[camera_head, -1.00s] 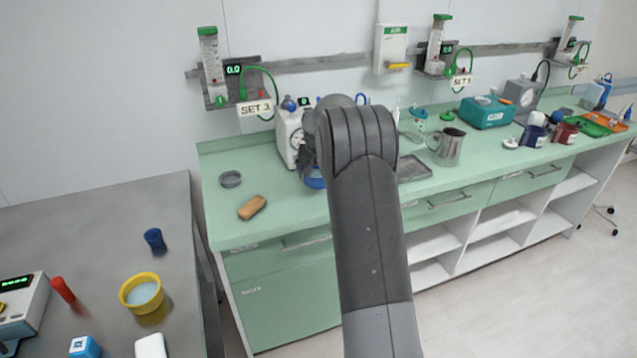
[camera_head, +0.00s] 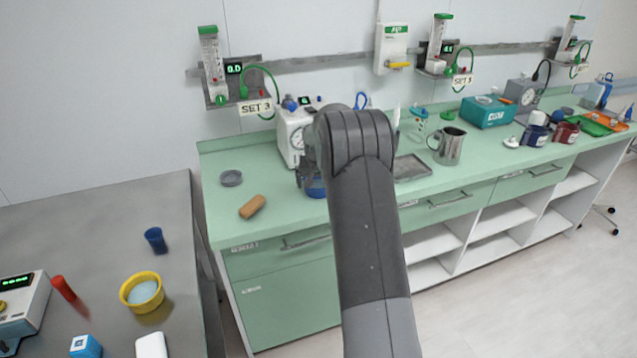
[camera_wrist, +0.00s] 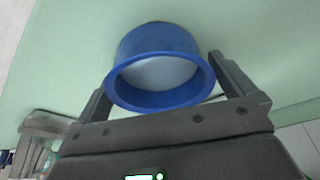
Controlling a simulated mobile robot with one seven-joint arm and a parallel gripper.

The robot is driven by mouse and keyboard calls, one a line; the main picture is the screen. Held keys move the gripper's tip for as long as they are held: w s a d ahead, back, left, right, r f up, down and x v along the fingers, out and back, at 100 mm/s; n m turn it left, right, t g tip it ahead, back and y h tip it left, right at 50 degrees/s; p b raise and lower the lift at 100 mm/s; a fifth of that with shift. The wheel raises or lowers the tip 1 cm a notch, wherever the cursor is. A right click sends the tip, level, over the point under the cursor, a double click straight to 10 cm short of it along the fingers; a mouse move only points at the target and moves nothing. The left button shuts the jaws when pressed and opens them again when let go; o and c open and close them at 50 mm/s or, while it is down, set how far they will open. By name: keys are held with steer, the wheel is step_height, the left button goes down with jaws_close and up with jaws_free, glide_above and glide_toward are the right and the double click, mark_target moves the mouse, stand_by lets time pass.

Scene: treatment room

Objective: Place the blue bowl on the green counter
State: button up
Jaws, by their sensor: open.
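The blue bowl (camera_wrist: 160,98), with a paler inside, is in the middle of the wrist view against the green counter (camera_wrist: 75,55). In the head view only part of the bowl (camera_head: 316,189) shows at the counter's front part, the rest hidden by my arm and gripper. My gripper (camera_wrist: 157,73) is open, with one finger on each side of the bowl. A gap shows beside the right finger; whether the left finger touches the bowl is unclear. The bowl appears to sit on the green counter (camera_head: 285,212); its base contact is hidden.
A tan sponge (camera_head: 252,206) and a grey round dish (camera_head: 231,178) lie left of the bowl. A white device with a dial (camera_head: 291,135) stands behind it. A metal tray (camera_head: 411,168) and steel jug (camera_head: 449,146) are to the right. A grey table (camera_head: 100,225) stands at left.

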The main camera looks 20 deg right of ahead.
steer(key=v, duration=1.2)
steer(key=s+a+r+n, duration=0.1)
steer(key=s+a+r, duration=0.25)
steer(key=s, duration=0.25)
steer(key=s+a+r+t, duration=0.1)
steer(key=s+a+r, duration=0.1)
steer(key=s+r, duration=0.4)
steer(key=s+a+r+n, duration=0.1)
steer(key=s+a+r, duration=0.2)
steer(key=s, duration=0.4)
steer(key=s+a+f+n, duration=0.1)
steer(key=s+a, duration=0.2)
steer(key=s, duration=0.9)
steer(key=s+a+f+n+t+y, duration=0.1)
steer(key=s+a+f, duration=0.1)
steer(key=s, duration=1)
steer(key=shift+s+a+f+n, duration=0.3)
steer(key=shift+a, duration=0.35)
